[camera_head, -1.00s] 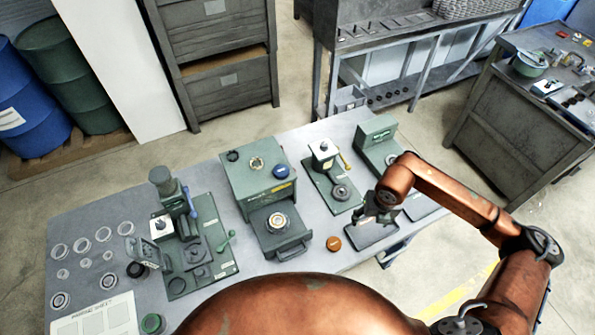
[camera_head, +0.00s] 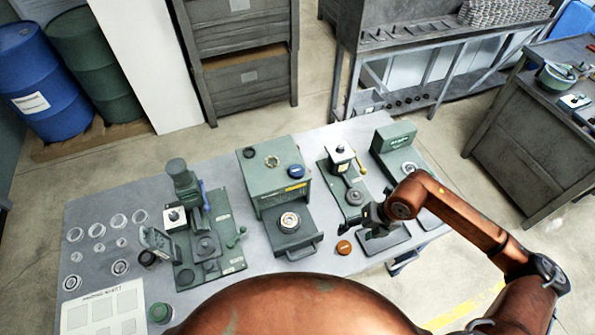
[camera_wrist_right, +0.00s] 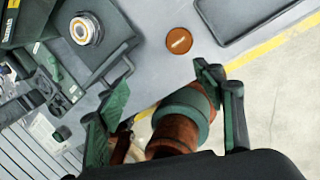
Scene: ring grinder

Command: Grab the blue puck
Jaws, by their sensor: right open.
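The blue puck (camera_head: 296,171) sits on top of the green box-shaped machine (camera_head: 262,172), near its right front corner, with a dark disc and a metal-centred disc beside it. My right gripper (camera_head: 372,218) is open and empty, to the right of and nearer than the blue puck, apart from it. In the right wrist view its two fingers (camera_wrist_right: 160,92) are spread with nothing held between them. The blue puck does not show in that view. My left gripper is not in view.
An orange puck (camera_head: 344,247) lies on the table by my right gripper; it also shows in the wrist view (camera_wrist_right: 179,40). A drawer tray (camera_head: 290,235) holding a ring juts from the box. A lever press (camera_head: 185,190) stands left. A dark tray (camera_head: 388,240) lies near the right edge.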

